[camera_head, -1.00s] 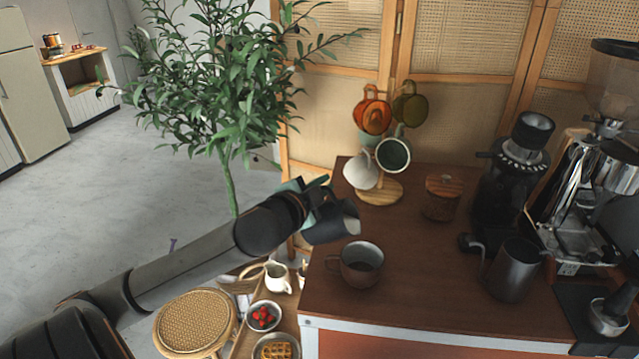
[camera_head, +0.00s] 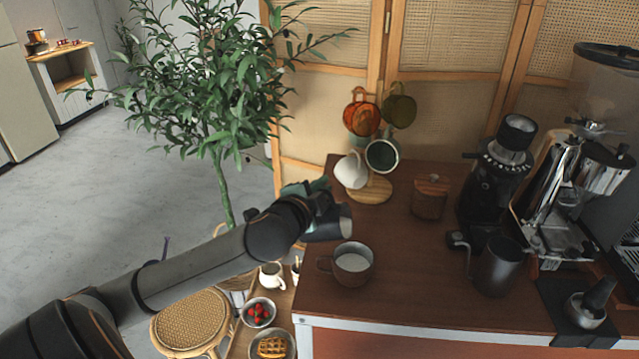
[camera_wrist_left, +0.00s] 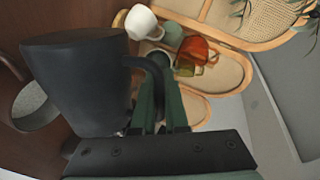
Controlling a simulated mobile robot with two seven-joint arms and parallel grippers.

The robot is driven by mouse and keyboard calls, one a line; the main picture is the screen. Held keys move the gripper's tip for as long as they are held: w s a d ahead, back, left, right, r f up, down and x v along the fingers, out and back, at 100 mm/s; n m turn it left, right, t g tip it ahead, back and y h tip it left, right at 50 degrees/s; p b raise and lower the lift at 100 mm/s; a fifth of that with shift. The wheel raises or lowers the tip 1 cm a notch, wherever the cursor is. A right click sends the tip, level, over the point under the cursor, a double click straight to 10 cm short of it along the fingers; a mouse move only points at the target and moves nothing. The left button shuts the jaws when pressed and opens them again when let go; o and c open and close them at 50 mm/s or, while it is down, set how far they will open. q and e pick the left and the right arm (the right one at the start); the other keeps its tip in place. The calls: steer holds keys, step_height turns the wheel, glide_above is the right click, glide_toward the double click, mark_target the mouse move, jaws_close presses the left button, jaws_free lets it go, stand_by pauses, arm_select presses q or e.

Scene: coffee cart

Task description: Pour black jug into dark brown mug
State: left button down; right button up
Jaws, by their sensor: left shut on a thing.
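The black jug (camera_head: 326,228) is held in my left gripper (camera_head: 318,203) above the counter's left edge, tipped on its side with its mouth toward the right. In the left wrist view, the green fingers (camera_wrist_left: 163,112) are shut on the handle of the jug (camera_wrist_left: 82,88). The dark brown mug (camera_head: 353,272) stands upright on the counter, just below and right of the jug, with pale liquid inside. It also shows in the left wrist view (camera_wrist_left: 37,118), partly hidden behind the jug. No stream between them is visible. My right gripper is out of view.
A mug tree (camera_head: 369,190) with several mugs and a lidded canister (camera_head: 429,200) stand behind on the counter (camera_head: 420,290). A dark pitcher (camera_head: 498,268), a grinder (camera_head: 490,185) and an espresso machine are at right. A plant (camera_head: 215,90) is behind my arm.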

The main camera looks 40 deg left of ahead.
arm_select(q)
steer(key=shift+w+d+r+p, duration=0.1)
steer(key=shift+d+r+p, duration=0.05)
steer(key=shift+r+p, duration=0.15)
steer(key=shift+w+d+r+m+g+y, duration=0.15)
steer(key=shift+w+d+r+m, duration=0.05)
steer(key=shift+d+m, duration=0.35)
steer(key=shift+w+d+r+m+g+y, duration=0.1)
steer(key=shift+w+d+r+m+y, duration=0.15)
steer(key=shift+d+m, duration=0.25)
steer(key=shift+w+d+r+m+g+y, duration=0.1)
steer(key=shift+w+d+r+m+g, duration=0.1)
steer(key=shift+d+m, duration=0.35)
steer(key=shift+d, duration=0.1)
stand_by(1.0)
